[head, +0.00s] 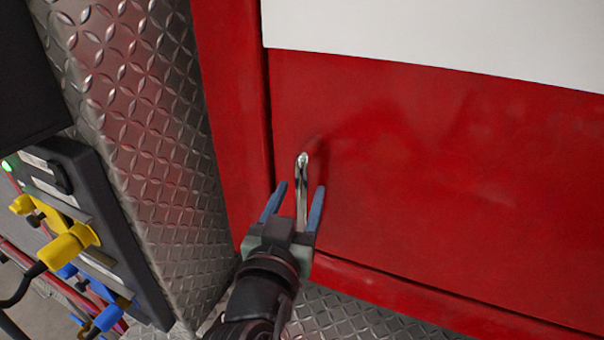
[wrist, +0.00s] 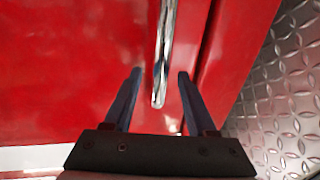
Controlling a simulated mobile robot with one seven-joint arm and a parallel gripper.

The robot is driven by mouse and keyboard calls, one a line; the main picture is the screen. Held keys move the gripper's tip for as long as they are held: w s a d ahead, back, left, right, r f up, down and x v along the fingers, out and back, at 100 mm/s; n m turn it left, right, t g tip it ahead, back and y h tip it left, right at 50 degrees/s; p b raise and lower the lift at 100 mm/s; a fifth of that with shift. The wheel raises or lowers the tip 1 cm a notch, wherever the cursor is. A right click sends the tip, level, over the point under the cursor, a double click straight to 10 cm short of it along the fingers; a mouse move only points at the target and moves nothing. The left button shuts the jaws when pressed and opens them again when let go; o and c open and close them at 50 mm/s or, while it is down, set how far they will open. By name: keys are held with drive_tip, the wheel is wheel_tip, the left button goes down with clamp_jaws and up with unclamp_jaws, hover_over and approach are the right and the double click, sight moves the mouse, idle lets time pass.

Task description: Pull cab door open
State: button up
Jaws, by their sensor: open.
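The red cab door (head: 430,190) fills the right of the head view, with a white panel across its upper part. A chrome handle (head: 302,165) stands upright near the door's left edge. My gripper (head: 297,190) is open, with one blue finger on each side of the handle's lower part. In the wrist view the door (wrist: 70,70) is on the left, and the handle (wrist: 165,50) reaches down between the fingertips of my gripper (wrist: 160,72). Gaps show between the handle and both fingers. The door's seam runs beside the handle, and the door looks shut.
A diamond-plate metal panel (head: 150,130) stands left of the door, and it also shows in the wrist view (wrist: 285,105). A dark box with yellow (head: 68,248) and blue connectors is at the lower left. A diamond-plate step (head: 345,315) lies below the door.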

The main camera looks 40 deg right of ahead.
drive_tip(key=shift+p+x, duration=0.3)
drive_tip(key=shift+x, duration=1)
drive_tip(key=shift+c, duration=0.2)
clamp_jaws()
idle(0.4)
